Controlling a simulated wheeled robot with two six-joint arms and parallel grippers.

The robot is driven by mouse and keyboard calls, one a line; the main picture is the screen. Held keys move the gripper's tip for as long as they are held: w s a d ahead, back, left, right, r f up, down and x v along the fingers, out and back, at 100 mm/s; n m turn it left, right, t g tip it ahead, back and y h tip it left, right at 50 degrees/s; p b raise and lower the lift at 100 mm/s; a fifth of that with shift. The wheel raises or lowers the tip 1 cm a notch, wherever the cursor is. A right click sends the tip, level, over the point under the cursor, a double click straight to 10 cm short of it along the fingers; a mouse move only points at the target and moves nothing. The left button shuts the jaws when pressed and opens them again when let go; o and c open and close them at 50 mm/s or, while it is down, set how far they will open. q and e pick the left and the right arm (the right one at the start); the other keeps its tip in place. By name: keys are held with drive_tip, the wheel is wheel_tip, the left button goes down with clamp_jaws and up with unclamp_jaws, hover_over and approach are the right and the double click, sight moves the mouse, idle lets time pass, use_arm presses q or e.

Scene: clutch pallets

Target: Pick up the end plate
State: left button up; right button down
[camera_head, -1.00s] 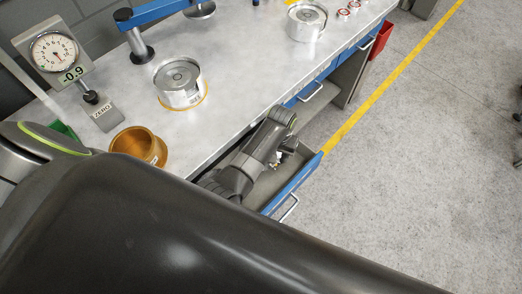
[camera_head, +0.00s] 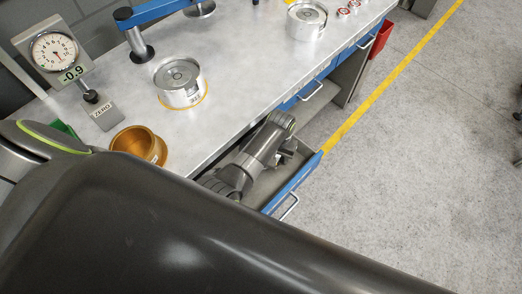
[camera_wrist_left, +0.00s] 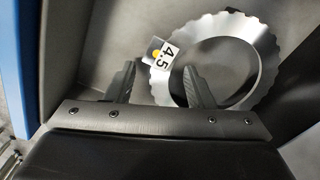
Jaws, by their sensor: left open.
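The end plate is a silver ring with a scalloped outer edge (camera_wrist_left: 268,62) and a tag reading 4.5. It lies in the open drawer (camera_head: 296,184), in the left wrist view. My left gripper (camera_wrist_left: 159,72) is open. Its left finger is outside the ring and its right finger overlaps the ring's opening, so the near-left band lies between them in the picture. Whether they touch it I cannot tell. In the head view my left arm reaches into the drawer, and the plate is hidden there. My right gripper is not in view.
The drawer walls stand close around my left gripper.

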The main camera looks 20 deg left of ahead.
use_arm(q)
clamp_jaws()
idle(0.4)
idle(1.1)
